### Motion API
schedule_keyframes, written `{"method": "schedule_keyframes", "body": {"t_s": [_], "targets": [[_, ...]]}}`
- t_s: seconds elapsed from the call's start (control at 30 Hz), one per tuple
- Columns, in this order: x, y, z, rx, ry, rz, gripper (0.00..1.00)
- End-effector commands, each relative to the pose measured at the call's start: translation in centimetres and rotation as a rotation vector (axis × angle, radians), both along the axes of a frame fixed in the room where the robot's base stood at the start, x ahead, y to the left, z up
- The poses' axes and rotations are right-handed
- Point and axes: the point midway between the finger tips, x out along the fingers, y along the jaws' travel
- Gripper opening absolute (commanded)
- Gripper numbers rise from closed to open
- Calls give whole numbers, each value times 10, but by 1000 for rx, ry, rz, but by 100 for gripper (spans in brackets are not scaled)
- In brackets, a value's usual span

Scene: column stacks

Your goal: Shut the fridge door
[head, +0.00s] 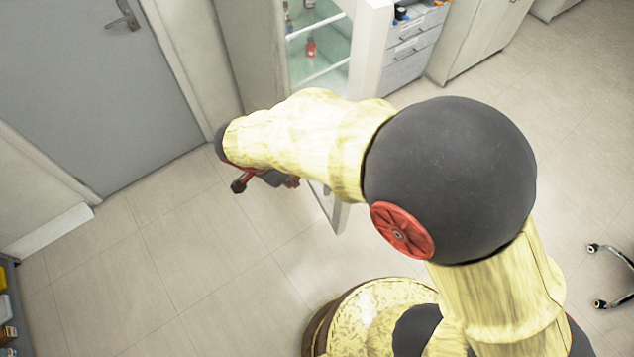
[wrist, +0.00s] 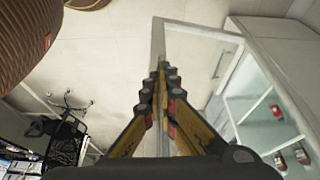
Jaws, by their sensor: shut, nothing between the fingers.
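The fridge (head: 370,50) stands at the top centre of the head view, its lit shelves exposed. Its door (head: 338,213) is open and juts out from the cabinet; my arm hides most of it. In the wrist view the pale-framed door (wrist: 200,34) stands ahead, with the open fridge interior (wrist: 262,105) to the right. My gripper (head: 240,185) is beside the door, to its left in the head view. In the wrist view my gripper (wrist: 163,70) is shut and empty, its tips close to the door's edge. I cannot tell whether they touch it.
Bottles (head: 311,48) stand on the fridge shelves. A grey drawer unit (head: 410,52) is right of the fridge. A closed grey room door (head: 90,80) is at the left. Chair legs (head: 612,275) show at the right edge. The floor left of the fridge door is clear.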

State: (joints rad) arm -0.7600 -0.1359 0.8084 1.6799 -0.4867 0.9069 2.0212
Motion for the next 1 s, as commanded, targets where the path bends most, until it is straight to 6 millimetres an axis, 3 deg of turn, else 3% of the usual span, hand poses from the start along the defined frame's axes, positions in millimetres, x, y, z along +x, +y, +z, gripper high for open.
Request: {"method": "schedule_keyframes", "body": {"t_s": [0.27,0.67,1.0], "targets": [[5,-9,-24,3,-4,-21,0],[21,-32,-96,3,-2,-20,0],[43,-62,-92,5,-5,-20,0]]}}
